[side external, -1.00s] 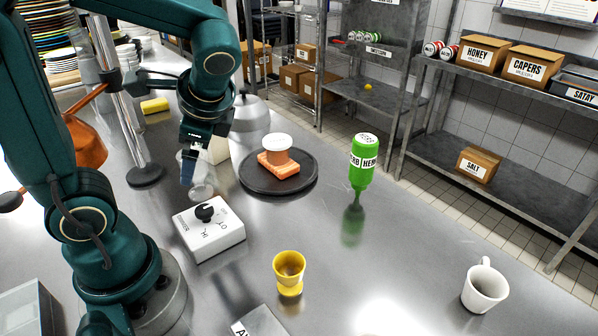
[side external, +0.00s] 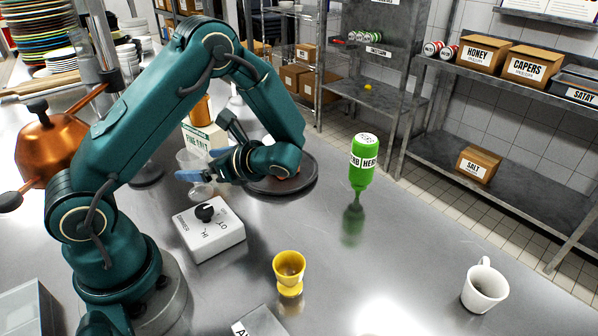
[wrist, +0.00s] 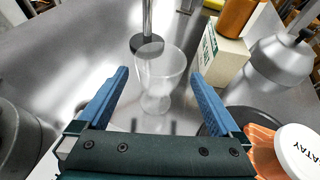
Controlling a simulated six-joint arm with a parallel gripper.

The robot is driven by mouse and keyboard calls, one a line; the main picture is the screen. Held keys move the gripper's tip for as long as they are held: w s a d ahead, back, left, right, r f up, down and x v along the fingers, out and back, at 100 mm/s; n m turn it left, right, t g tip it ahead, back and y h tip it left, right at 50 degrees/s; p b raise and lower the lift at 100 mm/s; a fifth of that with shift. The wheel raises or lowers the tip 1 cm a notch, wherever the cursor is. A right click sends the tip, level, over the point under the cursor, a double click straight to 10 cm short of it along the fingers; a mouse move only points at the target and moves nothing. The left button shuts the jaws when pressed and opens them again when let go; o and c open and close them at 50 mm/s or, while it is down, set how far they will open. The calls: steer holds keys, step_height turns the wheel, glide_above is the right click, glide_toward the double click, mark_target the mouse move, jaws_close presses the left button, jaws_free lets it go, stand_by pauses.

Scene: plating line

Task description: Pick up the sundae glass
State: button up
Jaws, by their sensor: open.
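The sundae glass (wrist: 158,72) is clear and stands upright on the steel counter. In the wrist view it shows in the gap between the two blue fingers, its bowl just ahead of the fingertips. In the side view the glass (side external: 187,159) is faint and partly covered by my gripper (side external: 199,165), which reaches it from the right, low over the counter. In the wrist view my gripper (wrist: 159,76) is open, with a finger on each side of the glass and a visible gap to both. How deep the glass sits between them is hard to tell.
A fine-salt box (wrist: 223,52) stands right of the glass, near a metal bell-shaped lid (wrist: 278,75). A pole's black base (wrist: 148,43) is behind it. The white dial box (side external: 210,230) is in front. A dark round tray (side external: 305,178) lies beneath my wrist.

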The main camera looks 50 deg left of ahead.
steer(key=shift+x, duration=1.6)
jaws_close()
steer(key=shift+r, duration=0.15)
